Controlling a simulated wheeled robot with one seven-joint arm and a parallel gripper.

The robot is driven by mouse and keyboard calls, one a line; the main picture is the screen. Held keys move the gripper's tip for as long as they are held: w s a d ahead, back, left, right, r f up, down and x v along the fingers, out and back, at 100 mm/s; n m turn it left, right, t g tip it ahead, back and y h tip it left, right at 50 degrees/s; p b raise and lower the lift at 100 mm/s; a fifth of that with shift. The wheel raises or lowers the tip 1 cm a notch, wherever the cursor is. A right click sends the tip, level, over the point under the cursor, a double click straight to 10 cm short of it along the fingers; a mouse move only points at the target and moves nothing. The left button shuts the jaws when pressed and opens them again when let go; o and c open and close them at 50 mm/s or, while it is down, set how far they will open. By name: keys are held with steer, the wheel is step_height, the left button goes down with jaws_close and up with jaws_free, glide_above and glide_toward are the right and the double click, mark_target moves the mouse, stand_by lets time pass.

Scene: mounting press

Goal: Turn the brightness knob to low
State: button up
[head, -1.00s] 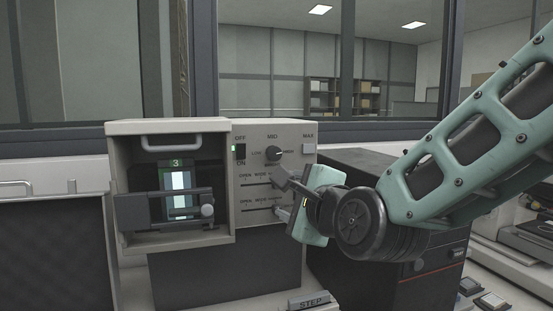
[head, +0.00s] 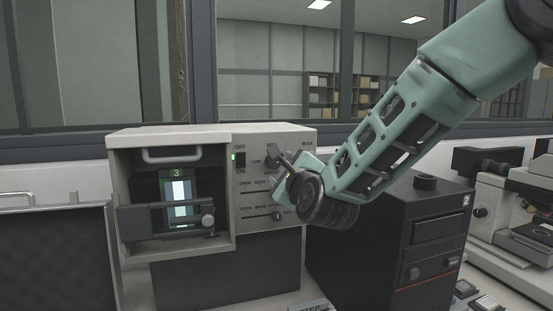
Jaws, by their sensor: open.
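The brightness knob (head: 271,161) is a dark round dial on the upper right of the grey press's front panel (head: 245,213). My gripper (head: 279,172) is open, in front of the panel at the knob's lower right. Its upper finger overlaps the knob's right side in the picture, and I cannot tell whether they touch. The gripper hides part of the panel right of the knob.
Two slider slots lie below the knob, one with a knob (head: 276,216). A black unit (head: 425,235) stands right, with a microscope (head: 505,190) beyond. A STEP key (head: 313,305) is in front.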

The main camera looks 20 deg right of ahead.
mark_target(277, 164)
steer(key=shift+w+p, duration=0.75)
steer(key=shift+w, duration=2.05)
steer(key=shift+c, duration=0.4)
steer(key=c, duration=0.9)
